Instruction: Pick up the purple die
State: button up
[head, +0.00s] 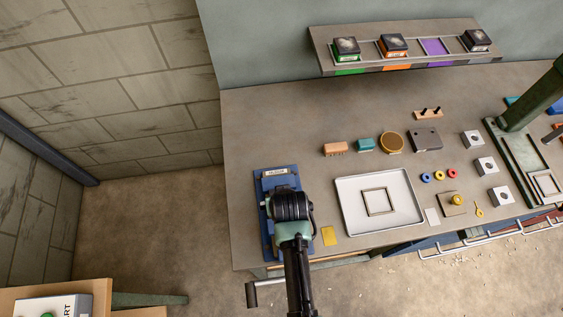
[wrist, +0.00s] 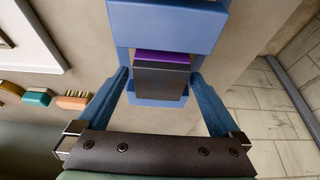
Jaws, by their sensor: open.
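The purple die, a dark grey block with a purple band, shows in the wrist view (wrist: 162,80). It sits in a blue holder (wrist: 165,25). My gripper (wrist: 159,88) is open, with one finger to each side of the die; a gap shows on both sides and I see no contact. In the head view the blue holder (head: 264,183) stands at the table's left end. There my arm covers the die and the fingers.
The back shelf (head: 325,52) holds several dark-topped dies and a bare purple slot (head: 436,46). Small blocks lie behind the tray. A green press (head: 530,100) stands at right.

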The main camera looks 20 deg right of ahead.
jog(key=shift+c, duration=0.2)
grip_shut()
jog(key=shift+r, duration=0.15)
